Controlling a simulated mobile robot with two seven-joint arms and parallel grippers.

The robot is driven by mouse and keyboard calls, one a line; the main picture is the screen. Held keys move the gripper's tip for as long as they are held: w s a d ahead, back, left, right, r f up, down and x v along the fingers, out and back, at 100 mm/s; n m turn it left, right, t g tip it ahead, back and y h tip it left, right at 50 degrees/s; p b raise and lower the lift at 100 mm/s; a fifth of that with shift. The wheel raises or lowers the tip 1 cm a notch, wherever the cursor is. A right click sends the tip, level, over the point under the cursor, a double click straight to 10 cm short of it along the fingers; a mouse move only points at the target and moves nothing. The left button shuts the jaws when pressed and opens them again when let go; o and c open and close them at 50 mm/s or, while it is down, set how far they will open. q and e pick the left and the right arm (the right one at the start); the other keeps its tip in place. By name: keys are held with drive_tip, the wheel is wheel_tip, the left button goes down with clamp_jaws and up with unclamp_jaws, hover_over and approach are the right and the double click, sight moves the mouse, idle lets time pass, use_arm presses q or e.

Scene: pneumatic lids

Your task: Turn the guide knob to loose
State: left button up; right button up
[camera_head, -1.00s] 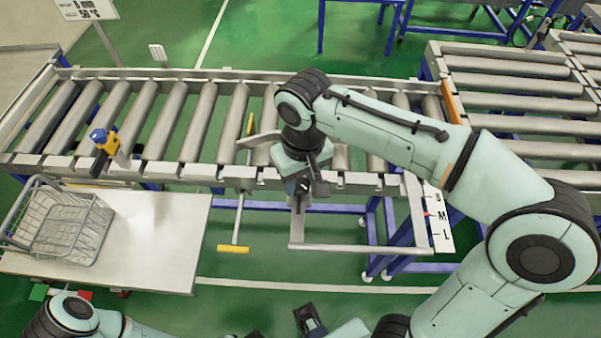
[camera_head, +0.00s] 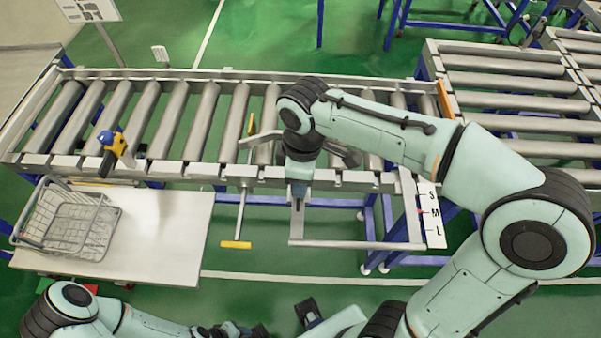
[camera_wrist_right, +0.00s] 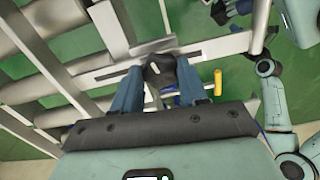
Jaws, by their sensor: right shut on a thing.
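My right gripper (camera_head: 298,188) is over the guide's bracket at the front edge of the roller conveyor. In the right wrist view, its two blue fingers (camera_wrist_right: 158,88) are on either side of the dark guide knob (camera_wrist_right: 160,68) and shut on it. The knob has a pale mark on its top. In the head view, the gripper hides the knob. The guide rail's pale bar (camera_head: 355,244) runs below the bracket, to the right. My left arm comes in at the bottom left, and its fingers cannot be made out clearly.
A sign marked S, M, L (camera_head: 432,214) stands at the right end with a red pointer beside it. A rod with a yellow handle (camera_head: 236,245) is left of the gripper. A wire basket (camera_head: 68,225) stands on a white table (camera_head: 165,235). A blue and yellow device (camera_head: 112,143) sits on the conveyor.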

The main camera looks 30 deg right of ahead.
drive_tip(key=n+p, duration=0.1)
drive_tip(key=n, duration=0.3)
drive_tip(key=shift+w+r+n, duration=0.1)
drive_tip(key=shift+n, duration=0.2)
use_arm(q)
drive_tip(key=shift+w+r+p, duration=0.25)
drive_tip(key=shift+w+r, duration=0.05)
drive_tip(key=shift+r, duration=0.3)
drive_tip(key=shift+w+r+p, duration=0.2)
drive_tip(key=shift+w+r, duration=0.1)
drive_tip(key=shift+r, duration=0.3)
use_arm(e)
drive_tip(key=n, duration=0.4)
drive_tip(key=shift+n, duration=0.4)
drive_tip(key=o, duration=1.1)
drive_tip(key=shift+c, duration=0.2)
use_arm(q)
drive_tip(key=w+r+p, duration=0.2)
drive_tip(key=r, duration=0.1)
use_arm(e)
wheel_tip(320, 180, up, 13)
drive_tip(key=shift+d+r, duration=0.15)
drive_tip(key=shift+d, duration=0.1)
